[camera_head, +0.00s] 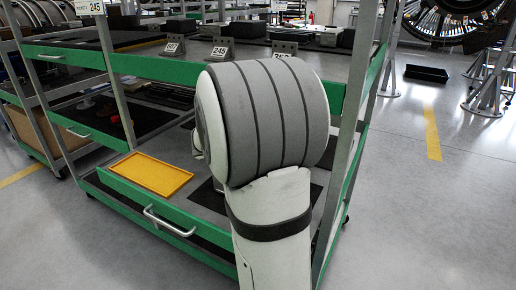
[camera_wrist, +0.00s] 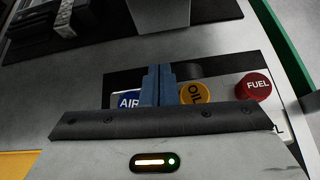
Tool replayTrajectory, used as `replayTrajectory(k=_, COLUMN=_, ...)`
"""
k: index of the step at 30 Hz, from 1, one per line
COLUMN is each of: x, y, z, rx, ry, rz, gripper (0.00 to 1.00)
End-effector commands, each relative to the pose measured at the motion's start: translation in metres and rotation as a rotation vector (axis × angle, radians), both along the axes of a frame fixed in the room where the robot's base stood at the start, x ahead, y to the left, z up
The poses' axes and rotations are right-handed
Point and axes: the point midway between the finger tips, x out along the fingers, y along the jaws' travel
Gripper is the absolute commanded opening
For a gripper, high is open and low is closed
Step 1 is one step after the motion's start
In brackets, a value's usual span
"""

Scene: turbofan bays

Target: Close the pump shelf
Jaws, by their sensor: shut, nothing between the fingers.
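A green-edged rack holds several shelves; no label that I can read names the pump shelf. The low shelf front (camera_head: 120,185) has a silver handle (camera_head: 170,222) and a yellow tray (camera_head: 150,175) behind it. I cannot tell how far this shelf stands out. My gripper (camera_wrist: 158,70) shows in the wrist view with its blue fingers together and empty. Just beyond it are a blue AIR cap (camera_wrist: 128,101), a yellow OIL cap (camera_wrist: 195,93) and a red FUEL cap (camera_wrist: 257,86). In the head view my arm hides the gripper and part of the shelves.
Other shelf fronts with handles (camera_head: 50,56) are on the left. Numbered blocks (camera_head: 220,50) stand on the upper shelf. A grey rack post (camera_head: 350,120) rises right of my arm. The floor (camera_head: 430,200) to the right is clear, with a black tray (camera_head: 426,73) farther back.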

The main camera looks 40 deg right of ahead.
Motion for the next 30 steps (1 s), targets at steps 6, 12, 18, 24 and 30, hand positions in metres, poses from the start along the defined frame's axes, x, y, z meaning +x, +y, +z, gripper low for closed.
replayTrajectory(k=6, x=0.011, y=-0.018, z=-0.006, rx=-0.056, ry=0.057, rz=0.053, gripper=0.00)
replayTrajectory(k=12, x=0.022, y=-0.047, z=-0.027, rx=-0.053, ry=0.056, rz=0.049, gripper=0.00)
replayTrajectory(k=18, x=0.037, y=-0.082, z=-0.049, rx=-0.053, ry=0.054, rz=0.049, gripper=0.00)
replayTrajectory(k=24, x=0.051, y=-0.117, z=-0.071, rx=-0.053, ry=0.055, rz=0.048, gripper=0.00)
replayTrajectory(k=30, x=0.064, y=-0.149, z=-0.089, rx=-0.052, ry=0.052, rz=0.048, gripper=0.00)
